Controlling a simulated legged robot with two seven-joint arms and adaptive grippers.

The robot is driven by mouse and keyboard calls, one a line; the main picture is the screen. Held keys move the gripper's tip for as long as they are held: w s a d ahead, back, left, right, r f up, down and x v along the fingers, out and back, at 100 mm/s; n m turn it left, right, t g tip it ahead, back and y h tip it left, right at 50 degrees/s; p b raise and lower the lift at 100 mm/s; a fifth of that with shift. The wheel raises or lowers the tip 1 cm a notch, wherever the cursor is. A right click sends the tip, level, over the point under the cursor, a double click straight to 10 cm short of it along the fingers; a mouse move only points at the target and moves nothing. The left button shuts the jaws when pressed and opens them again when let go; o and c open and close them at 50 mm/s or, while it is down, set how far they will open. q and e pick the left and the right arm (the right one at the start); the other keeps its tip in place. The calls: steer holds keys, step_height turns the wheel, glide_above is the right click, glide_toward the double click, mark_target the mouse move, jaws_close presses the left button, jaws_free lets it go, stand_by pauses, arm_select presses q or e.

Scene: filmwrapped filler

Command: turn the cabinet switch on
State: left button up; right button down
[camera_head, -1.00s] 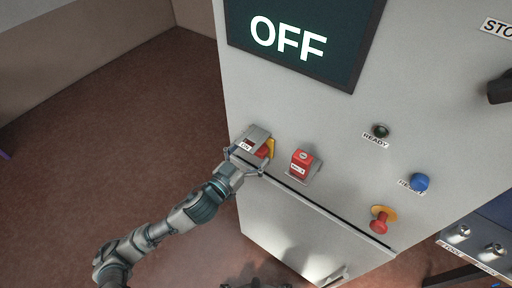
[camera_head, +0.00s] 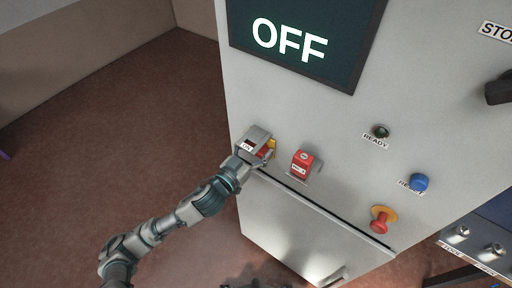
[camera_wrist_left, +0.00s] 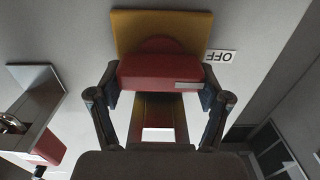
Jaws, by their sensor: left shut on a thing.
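The cabinet switch (camera_head: 265,152) is a red handle on a yellow plate, on the left part of the cabinet front. My left gripper (camera_head: 256,147) is at it and covers much of it in the head view. In the left wrist view, the red handle (camera_wrist_left: 165,74) lies between the fingers of my left gripper (camera_wrist_left: 160,95), which are shut on it. The yellow plate (camera_wrist_left: 190,25) shows behind the handle, with an OFF label (camera_wrist_left: 220,56) beside it. The display (camera_head: 300,45) above reads OFF. My right gripper is not in view.
A red block-like device (camera_head: 302,163) is just right of the switch. Farther right are a dark READY lamp (camera_head: 380,131), a blue button (camera_head: 420,182) and a red knob on yellow (camera_head: 381,219). Open floor (camera_head: 110,130) lies left of the cabinet (camera_head: 330,120).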

arm_select(q)
steer(key=m+p, duration=0.1)
steer(key=m, duration=0.1)
steer(key=m+p, duration=0.1)
steer(key=p, duration=0.1)
steer(key=shift+d+r+m, duration=0.1)
steer(key=shift+r+m, duration=0.1)
steer(key=shift+m, duration=0.2)
steer(key=shift+s+d+f+m+p, duration=0.1)
steer(key=shift+f+m+p, duration=0.05)
steer(key=shift+m+p, duration=1.2)
steer(key=shift+m, duration=0.25)
steer(key=o, duration=0.9)
steer(key=shift+o, duration=1.1)
steer(key=shift+d+f, duration=0.1)
steer(key=shift+f, duration=0.05)
steer(key=v, duration=1.2)
